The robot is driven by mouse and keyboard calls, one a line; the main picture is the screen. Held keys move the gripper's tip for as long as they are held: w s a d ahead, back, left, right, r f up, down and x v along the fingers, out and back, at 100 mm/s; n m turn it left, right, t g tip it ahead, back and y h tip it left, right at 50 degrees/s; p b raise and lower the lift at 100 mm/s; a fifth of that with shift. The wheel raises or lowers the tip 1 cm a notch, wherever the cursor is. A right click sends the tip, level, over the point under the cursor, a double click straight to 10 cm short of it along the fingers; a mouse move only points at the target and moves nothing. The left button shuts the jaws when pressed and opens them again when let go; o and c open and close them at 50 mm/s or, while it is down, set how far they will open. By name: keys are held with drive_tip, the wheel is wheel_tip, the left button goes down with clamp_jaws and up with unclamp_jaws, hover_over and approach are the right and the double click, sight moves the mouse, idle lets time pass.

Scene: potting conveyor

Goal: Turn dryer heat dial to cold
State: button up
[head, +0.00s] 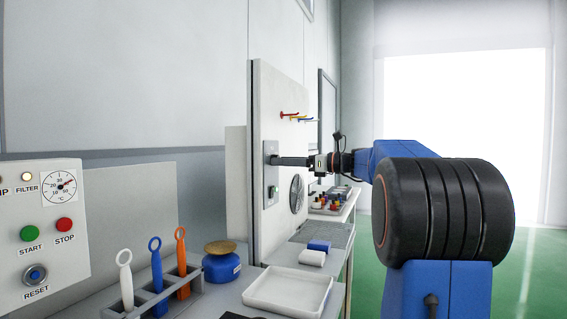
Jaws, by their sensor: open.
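My gripper (279,160) reaches left from my arm, its dark fingers level at a grey control plate (270,197) on the upright white panel. It is open, seen side-on, and the gap between the fingers is not clear. The fingertips are at or very close to the upper part of the plate; I cannot tell whether they touch. The heat dial is not clearly visible; it may be hidden behind the fingertips. A small light knob or switch (272,191) shows lower on the plate.
A round fan grille (297,191) is right of the plate, with coloured hooks (290,115) above. Below are a white tray (289,290), a blue block (319,245), a white block (312,258) and a tool rack (190,281). A button panel (45,225) stands left.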

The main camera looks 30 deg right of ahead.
drive_tip(key=shift+w+a, duration=0.2)
drive_tip(key=shift+w, duration=0.05)
drive_tip(key=shift+c, duration=0.2)
drive_tip(key=c, duration=1)
drive_tip(key=n, duration=2.3)
drive_tip(key=shift+d+n, duration=0.1)
drive_tip(key=shift+n, duration=0.3)
